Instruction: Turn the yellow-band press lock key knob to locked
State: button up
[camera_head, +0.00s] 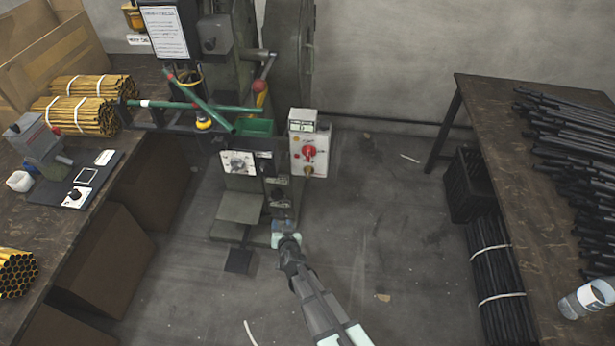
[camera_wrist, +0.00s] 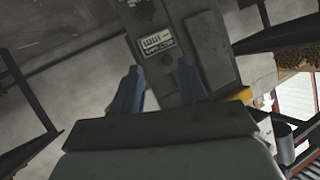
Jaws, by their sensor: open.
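The tall grey-green press (camera_head: 240,205) stands on the floor at the centre of the head view. A smaller dark control (camera_head: 277,194) sits lower right, just above my gripper in the picture. I cannot tell which is the lock key knob, nor its setting. My gripper (camera_head: 284,228) is open and empty in front of the press's lower right. In the wrist view its blue fingers (camera_wrist: 159,86) are apart, with a grey press surface bearing a label plate (camera_wrist: 157,42) beyond them. A yellow patch (camera_wrist: 240,95) shows right of the fingers.
A light switch box with a red knob (camera_head: 309,152) is on the press's right. A small bench press (camera_head: 38,140) and yellow tube bundles (camera_head: 85,112) are on the left bench. Black rods lie on the right table (camera_head: 490,110). Open floor (camera_head: 390,230) lies between.

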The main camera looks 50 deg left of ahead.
aim_at(308, 175)
jog(key=w+d+r+m+t, duration=0.1)
jog(key=w+d+r+t, duration=0.1)
jog(key=w+r+t, duration=0.6)
jog(key=shift+y, duration=0.4)
jog(key=x, duration=1.3)
jog(key=shift+c, duration=0.2)
grip_shut()
